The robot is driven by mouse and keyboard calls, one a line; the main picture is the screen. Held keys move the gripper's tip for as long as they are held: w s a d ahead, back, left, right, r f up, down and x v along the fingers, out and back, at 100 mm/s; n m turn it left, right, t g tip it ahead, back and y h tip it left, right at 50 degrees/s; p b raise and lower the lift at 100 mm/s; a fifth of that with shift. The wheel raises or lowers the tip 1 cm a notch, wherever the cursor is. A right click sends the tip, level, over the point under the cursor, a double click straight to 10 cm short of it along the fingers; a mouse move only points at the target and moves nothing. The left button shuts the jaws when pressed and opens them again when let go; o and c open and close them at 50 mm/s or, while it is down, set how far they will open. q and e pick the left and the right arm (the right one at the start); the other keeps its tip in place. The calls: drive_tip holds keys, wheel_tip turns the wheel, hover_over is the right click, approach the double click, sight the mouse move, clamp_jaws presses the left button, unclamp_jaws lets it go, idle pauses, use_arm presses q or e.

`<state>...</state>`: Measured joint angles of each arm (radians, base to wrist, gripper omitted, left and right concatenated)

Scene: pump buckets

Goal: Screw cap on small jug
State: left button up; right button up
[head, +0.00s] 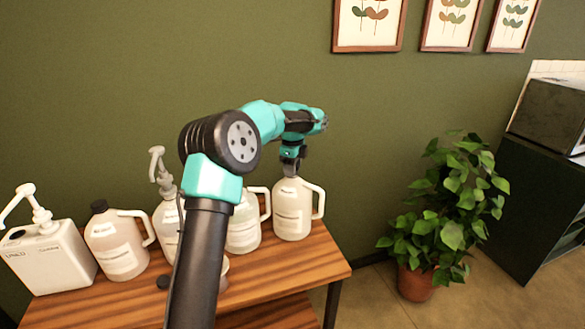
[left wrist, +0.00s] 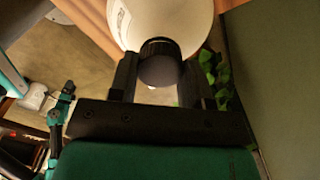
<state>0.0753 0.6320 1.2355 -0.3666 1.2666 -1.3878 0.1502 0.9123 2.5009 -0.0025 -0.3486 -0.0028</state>
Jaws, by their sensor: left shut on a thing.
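A small white jug (head: 293,213) with a side handle and a label stands upright at the right end of the wooden table (head: 313,262). My left gripper (head: 291,163) points down over the jug's neck. In the left wrist view, a dark round cap (left wrist: 160,62) sits between the two fingers of my left gripper (left wrist: 158,75), at the mouth of the jug (left wrist: 175,18). The fingers are shut on the cap. I cannot tell how tightly the cap sits on the neck. My right gripper is not seen.
To the left stand a white canister with a pump (head: 50,262), a jug with a black cap (head: 118,240), a pump bottle (head: 163,228) and another jug (head: 244,228), the last two partly behind my arm. A potted plant (head: 445,215) stands right of the table. Floor between is clear.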

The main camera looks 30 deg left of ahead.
use_arm(q)
drive_tip(key=m, duration=0.6)
drive_tip(key=o, duration=0.9)
